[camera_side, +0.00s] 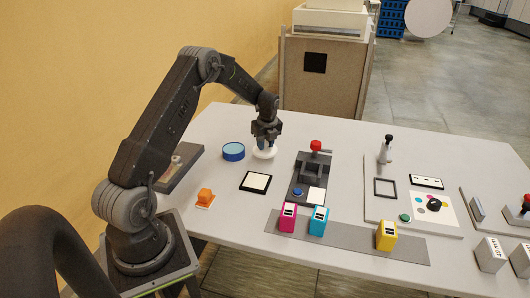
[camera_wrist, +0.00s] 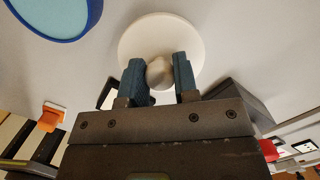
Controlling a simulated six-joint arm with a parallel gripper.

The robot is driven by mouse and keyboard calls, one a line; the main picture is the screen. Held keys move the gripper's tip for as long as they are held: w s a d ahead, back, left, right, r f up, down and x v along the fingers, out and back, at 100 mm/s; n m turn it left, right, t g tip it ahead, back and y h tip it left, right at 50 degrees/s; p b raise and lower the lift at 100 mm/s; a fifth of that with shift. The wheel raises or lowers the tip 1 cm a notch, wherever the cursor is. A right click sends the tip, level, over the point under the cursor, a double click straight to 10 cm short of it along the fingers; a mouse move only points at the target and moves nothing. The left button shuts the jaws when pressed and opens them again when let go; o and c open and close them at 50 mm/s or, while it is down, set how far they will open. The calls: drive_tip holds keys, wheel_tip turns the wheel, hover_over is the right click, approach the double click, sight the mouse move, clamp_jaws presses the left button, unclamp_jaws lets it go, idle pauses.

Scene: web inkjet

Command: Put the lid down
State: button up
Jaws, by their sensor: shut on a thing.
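The lid is a white disc with a round knob. It shows in the side view (camera_side: 265,153), partly hidden by my gripper, and in the wrist view (camera_wrist: 185,30). My gripper (camera_side: 264,145) points down over the lid. In the wrist view its two blue fingers (camera_wrist: 160,75) stand on either side of the knob and are shut on it. The lid is at or very near the table top; I cannot tell whether it touches. A round blue container (camera_side: 233,152) with a light blue inside stands just left of the lid, apart from it.
A black-framed white square (camera_side: 256,182) lies in front of the lid. A dark grey fixture with a red knob (camera_side: 316,147) stands to the right. An orange block (camera_side: 205,196) is at the front left. Magenta, cyan and yellow cartridges (camera_side: 387,236) stand on a grey strip.

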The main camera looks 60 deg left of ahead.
sight(266, 146)
drive_tip(key=shift+f, duration=1.95)
drive_tip(key=shift+f, duration=0.15)
drive_tip(key=o, duration=0.9)
